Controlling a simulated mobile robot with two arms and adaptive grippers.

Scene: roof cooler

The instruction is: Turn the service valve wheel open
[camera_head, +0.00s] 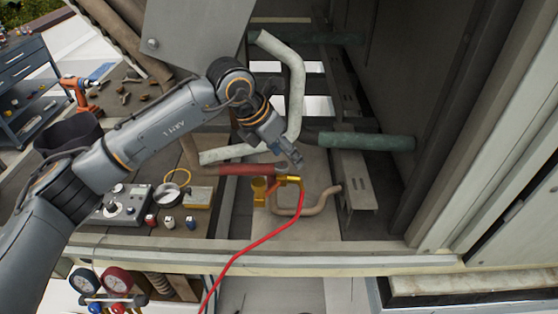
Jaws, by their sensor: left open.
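The brass service valve (259,190) sits on the pipework inside the open cooler, near the middle of the head view. A red hose (262,238) joins a brass fitting (288,180) beside it and runs down to the front edge. I cannot make out the valve wheel clearly; it may be partly hidden by my gripper. My left gripper (291,161) is open, just above the brass fitting. I cannot tell whether it touches anything. My right gripper is not in view.
White pipe (294,90), red pipe (245,169) and green pipes (366,141) surround the valve. A grey panel (195,32) stands behind my arm. Gauges (101,281) hang at the front left. An orange drill (80,91), a meter box (121,206) and small tools lie left.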

